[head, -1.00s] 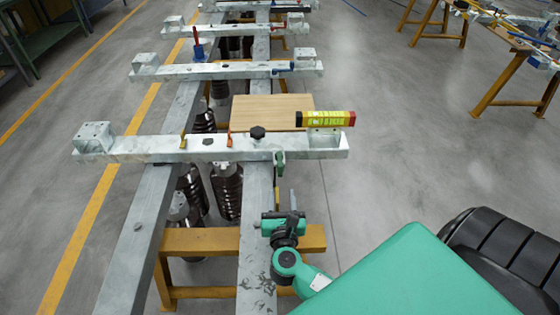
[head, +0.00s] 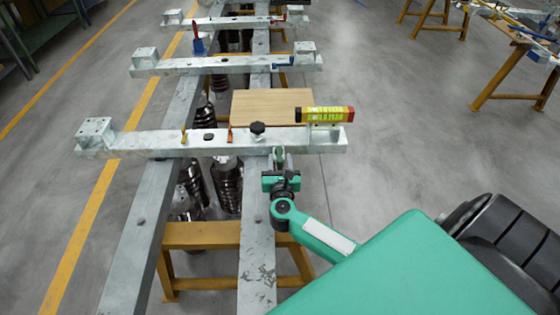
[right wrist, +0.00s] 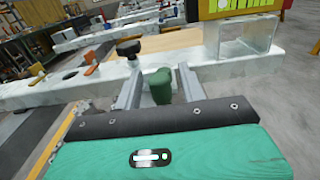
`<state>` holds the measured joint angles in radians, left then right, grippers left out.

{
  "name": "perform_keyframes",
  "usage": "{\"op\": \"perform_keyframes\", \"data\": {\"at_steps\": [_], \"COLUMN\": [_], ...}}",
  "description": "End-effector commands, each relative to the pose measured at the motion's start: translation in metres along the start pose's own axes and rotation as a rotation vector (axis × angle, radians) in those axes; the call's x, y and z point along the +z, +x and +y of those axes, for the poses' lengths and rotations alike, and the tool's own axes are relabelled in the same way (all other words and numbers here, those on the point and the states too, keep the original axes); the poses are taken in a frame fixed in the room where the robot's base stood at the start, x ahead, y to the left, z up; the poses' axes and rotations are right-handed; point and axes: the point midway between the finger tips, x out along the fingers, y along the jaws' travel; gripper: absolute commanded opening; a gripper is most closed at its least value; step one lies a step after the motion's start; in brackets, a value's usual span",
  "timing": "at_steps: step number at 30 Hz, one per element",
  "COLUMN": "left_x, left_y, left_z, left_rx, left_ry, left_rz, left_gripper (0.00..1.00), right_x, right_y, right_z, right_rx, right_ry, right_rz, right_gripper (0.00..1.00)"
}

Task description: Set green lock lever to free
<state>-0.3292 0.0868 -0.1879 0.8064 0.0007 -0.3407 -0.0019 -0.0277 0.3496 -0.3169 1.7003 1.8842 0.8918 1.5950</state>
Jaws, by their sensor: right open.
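The green lock lever (right wrist: 160,86) is on the near face of the nearest galvanized crossbeam (head: 110,145). In the head view the lever (head: 279,156) shows only in part, just beyond my right gripper (head: 279,165). In the right wrist view my right gripper (right wrist: 160,92) is open, with one finger on each side of the lever. The lever stands between the fingers and I see a gap on both sides. Its lower part is hidden by the gripper body. My left gripper is in no view.
A black knob (head: 257,128), an orange lever (head: 230,134) and a yellow lever (head: 184,136) sit along the same beam. A yellow and red device (head: 325,114) stands on its right end. A wooden board (head: 270,104) lies behind. Open floor is to the right.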

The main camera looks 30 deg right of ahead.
Motion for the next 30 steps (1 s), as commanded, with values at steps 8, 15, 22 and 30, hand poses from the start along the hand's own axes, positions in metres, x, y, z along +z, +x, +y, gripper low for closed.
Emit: {"op": "perform_keyframes", "data": {"at_steps": [8, 15, 22, 30], "left_x": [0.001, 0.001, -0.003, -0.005], "left_y": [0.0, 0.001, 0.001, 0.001], "left_z": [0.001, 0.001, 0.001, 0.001], "left_rx": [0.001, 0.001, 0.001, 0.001], "left_ry": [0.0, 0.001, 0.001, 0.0], "left_rz": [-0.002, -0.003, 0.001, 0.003], "left_gripper": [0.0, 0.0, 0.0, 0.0], "right_x": [0.0, -0.001, -0.001, 0.0], "right_y": [0.0, -0.001, 0.0, 0.0], "right_z": [0.0, -0.001, -0.01, -0.011], "right_rx": [0.0, 0.0, -0.004, -0.005], "right_ry": [0.0, 0.001, 0.001, -0.002], "right_rz": [0.0, 0.001, 0.001, 0.0], "right_gripper": [0.0, 0.0, 0.0, 0.31]}}
